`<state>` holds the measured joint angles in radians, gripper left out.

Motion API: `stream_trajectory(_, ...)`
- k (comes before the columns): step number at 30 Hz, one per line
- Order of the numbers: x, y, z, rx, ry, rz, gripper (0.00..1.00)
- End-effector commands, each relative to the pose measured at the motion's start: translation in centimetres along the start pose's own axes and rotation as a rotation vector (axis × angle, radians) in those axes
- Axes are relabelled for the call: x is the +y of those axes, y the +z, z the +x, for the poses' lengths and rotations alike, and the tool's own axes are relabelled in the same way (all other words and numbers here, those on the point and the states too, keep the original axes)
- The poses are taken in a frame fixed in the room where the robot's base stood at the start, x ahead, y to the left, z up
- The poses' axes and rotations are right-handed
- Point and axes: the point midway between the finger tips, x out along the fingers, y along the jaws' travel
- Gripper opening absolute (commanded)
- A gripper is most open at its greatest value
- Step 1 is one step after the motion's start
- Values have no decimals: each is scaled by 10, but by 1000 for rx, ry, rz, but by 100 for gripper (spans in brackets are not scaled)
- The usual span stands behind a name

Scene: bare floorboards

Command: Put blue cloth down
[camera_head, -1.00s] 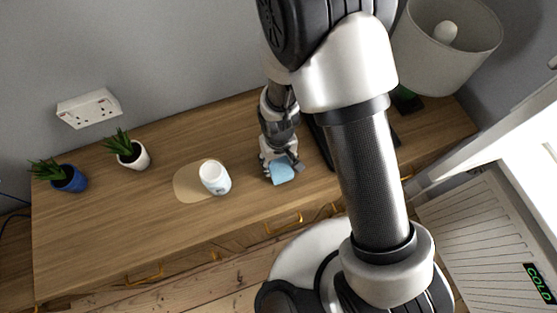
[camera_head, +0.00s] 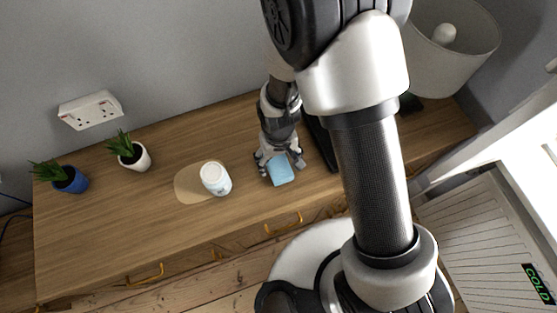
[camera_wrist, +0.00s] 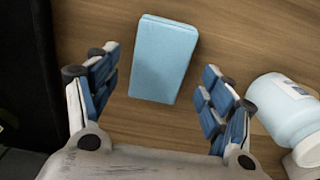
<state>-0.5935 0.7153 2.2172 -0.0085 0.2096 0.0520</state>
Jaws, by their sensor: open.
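The blue cloth (camera_head: 280,172) is a small, flat, light-blue folded rectangle on the wooden cabinet top. In the wrist view the cloth (camera_wrist: 163,58) lies ahead of and between the spread fingers, with clear gaps on both sides. My gripper (camera_head: 280,163) is open just above and behind the cloth. In the wrist view my gripper (camera_wrist: 160,85) shows blue-padded fingers wide apart and holding nothing.
A white jar (camera_head: 215,179) stands left of the cloth near a tan mat (camera_head: 187,184). Potted plants (camera_head: 135,157) (camera_head: 68,179) stand farther left. A dark object (camera_head: 321,140) and a lamp (camera_head: 450,60) are to the right. The cabinet front has several drawer handles.

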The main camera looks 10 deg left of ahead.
Motion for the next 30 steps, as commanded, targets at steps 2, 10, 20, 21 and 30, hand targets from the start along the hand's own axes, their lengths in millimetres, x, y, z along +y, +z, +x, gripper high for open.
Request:
stream_trajectory(2, 0, -1, -23, 4, 0, 0, 74)
stream_trajectory(10, 0, -1, -77, 3, -1, 0, 74)
stream_trajectory(20, 0, 0, -98, -1, -1, 0, 74)
stream_trajectory(21, 0, 0, -98, -1, -1, 0, 74)
stream_trajectory(30, 26, 0, -147, 58, -1, 68, 74)
